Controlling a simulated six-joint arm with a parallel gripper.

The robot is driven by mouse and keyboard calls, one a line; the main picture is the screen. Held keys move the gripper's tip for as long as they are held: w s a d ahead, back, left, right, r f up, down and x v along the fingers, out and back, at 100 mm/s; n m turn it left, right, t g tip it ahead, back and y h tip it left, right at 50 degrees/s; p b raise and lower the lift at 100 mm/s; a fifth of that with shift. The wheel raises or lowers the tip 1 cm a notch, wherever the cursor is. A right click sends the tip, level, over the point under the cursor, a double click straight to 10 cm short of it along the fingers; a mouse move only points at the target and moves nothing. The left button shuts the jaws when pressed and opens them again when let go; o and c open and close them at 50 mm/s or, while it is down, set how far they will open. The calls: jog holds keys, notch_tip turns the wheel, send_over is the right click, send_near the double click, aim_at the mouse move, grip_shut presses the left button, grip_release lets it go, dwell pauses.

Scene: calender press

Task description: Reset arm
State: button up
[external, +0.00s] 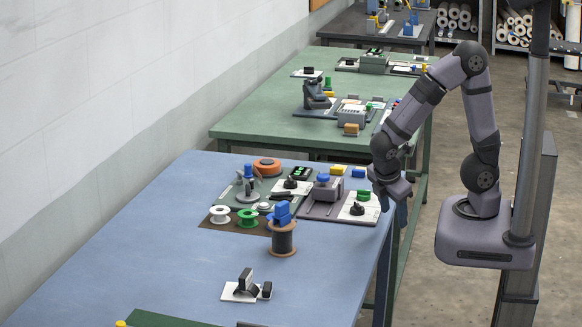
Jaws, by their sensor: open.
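My arm (480,110) rises from its base on the right and bends down toward the right edge of the blue table (120,240). My gripper (391,201) hangs at that edge, pointing down. It is open, with nothing visible between its fingers. It is beside the grey mat (310,209) that carries a white sheet (357,209) with a black knob-like part and a green piece (363,195). A small grey press-like device with a blue top (323,180) stands left of the sheet. I cannot tell the gripper's exact height above the table.
White and green spools (220,214) and an orange ring (267,166) are further left. A black part on a white plate (246,287) lies nearer. The table's left side is clear. A green table (260,110) stands behind.

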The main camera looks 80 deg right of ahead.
jog(key=shift+s+a+r+m+t+y+p, duration=0.15)
jog(key=shift+a+r+m+y+p, duration=0.35)
jog(key=shift+m+y, duration=0.8)
jog(key=shift+s+a+r+m+t+y+p, duration=0.1)
jog(key=shift+a+r+m+t+y+p, duration=0.35)
jog(key=shift+m, duration=1.5)
jog(key=shift+s+a+r+m+g+y+p, duration=0.2)
jog(key=shift+a+m+y, duration=0.7)
jog(key=shift+m, duration=0.75)
jog(key=shift+w+d, duration=0.15)
